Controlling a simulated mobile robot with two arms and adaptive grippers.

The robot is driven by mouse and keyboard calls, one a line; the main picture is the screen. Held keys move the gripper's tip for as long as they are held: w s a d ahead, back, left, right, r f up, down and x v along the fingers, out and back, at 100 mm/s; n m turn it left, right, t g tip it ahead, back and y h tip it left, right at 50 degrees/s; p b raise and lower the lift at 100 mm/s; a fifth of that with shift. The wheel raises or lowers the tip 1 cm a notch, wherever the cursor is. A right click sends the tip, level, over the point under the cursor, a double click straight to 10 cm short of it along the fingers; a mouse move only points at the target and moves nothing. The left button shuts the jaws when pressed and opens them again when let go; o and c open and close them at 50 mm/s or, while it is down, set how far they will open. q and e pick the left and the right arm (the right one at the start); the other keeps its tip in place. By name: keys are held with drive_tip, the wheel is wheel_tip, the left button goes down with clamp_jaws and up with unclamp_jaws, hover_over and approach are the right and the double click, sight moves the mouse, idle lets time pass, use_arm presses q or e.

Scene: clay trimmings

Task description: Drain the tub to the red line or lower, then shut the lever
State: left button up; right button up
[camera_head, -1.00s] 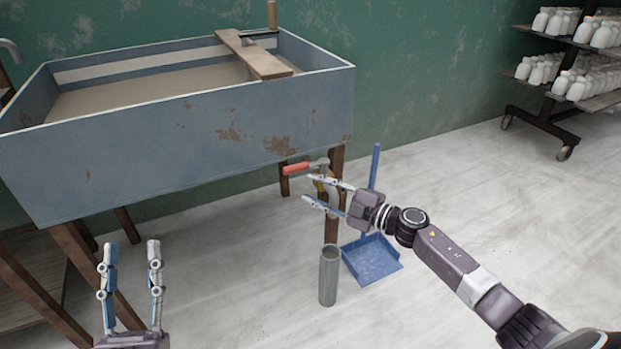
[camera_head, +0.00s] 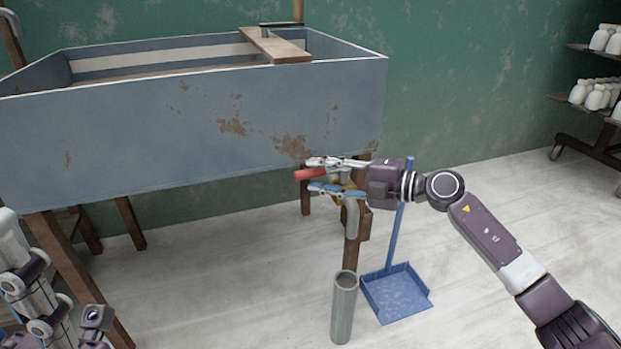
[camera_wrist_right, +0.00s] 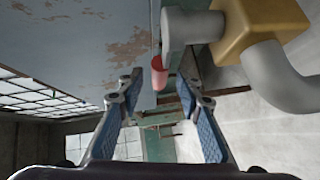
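The blue-grey tub (camera_head: 140,140) stands on wooden legs; a strip of beige contents shows inside. I see no red line. The lever's red handle (camera_head: 311,174) points left below the tub's right end. Its brass valve (camera_head: 340,198), partly hidden by my gripper, has a grey outlet pipe (camera_head: 352,218). My right gripper (camera_head: 313,176) is at the lever, one finger above the handle and one below. In the right wrist view, the red handle (camera_wrist_right: 158,72) lies between the spread fingers near their tips. My left gripper (camera_head: 60,310) is partly in view at the lower left; its opening is unclear.
A grey cylinder (camera_head: 344,312) stands on the floor below the outlet. A blue dustpan (camera_head: 395,292) with a tall handle is right of it. A wooden board (camera_head: 275,46) lies across the tub. Shelves with white bottles (camera_head: 595,96) are at the right.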

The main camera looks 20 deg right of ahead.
drive_tip(key=shift+b+x, duration=0.3)
drive_tip(key=shift+x, duration=1.15)
drive_tip(key=shift+c, duration=0.7)
clamp_jaws()
